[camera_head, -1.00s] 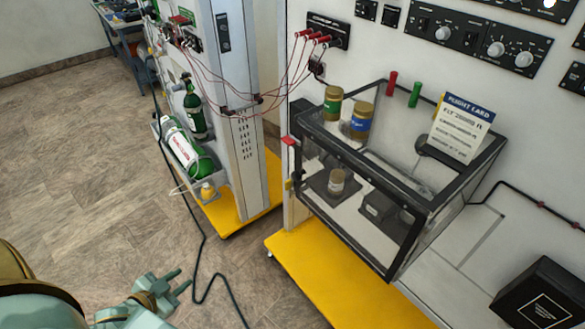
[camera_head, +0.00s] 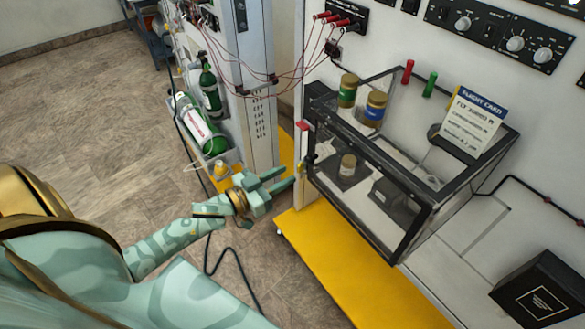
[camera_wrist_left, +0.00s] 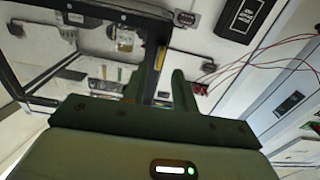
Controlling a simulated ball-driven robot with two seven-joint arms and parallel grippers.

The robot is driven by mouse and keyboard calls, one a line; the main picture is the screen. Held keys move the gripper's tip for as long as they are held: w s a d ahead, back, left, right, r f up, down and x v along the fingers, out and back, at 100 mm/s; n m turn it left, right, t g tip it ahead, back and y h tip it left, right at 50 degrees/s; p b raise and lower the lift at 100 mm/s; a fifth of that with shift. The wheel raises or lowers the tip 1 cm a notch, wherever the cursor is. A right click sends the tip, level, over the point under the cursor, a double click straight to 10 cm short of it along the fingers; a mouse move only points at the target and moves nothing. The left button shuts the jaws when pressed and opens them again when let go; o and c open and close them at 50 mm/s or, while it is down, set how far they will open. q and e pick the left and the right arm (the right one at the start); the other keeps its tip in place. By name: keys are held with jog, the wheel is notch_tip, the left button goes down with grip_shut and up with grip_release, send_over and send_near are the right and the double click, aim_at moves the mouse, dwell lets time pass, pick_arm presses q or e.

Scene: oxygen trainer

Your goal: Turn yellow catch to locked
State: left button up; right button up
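The small yellow catch (camera_head: 309,160) sits at the left front edge of the dark-framed clear case (camera_head: 408,207), below a red tab (camera_head: 303,126). It is too small in the head view to tell its setting. My left gripper (camera_head: 288,177) is just left of the catch, its two fingers pointing right toward it, with nothing held. In the left wrist view the fingers (camera_wrist_left: 158,82) stand apart with a gap between them. A yellowish strip that looks like the catch (camera_wrist_left: 161,57) shows beyond that gap. My right gripper is not in view.
Red cables (camera_head: 297,68) hang above. A cart with green cylinders (camera_head: 203,132) stands left, and a yellow base (camera_head: 335,270) lies below. The floor at left is open.

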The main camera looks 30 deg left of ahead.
aim_at(298, 169)
pick_arm(q)
jog(key=shift+x, duration=1.85)
jog(key=shift+c, duration=0.3)
grip_shut()
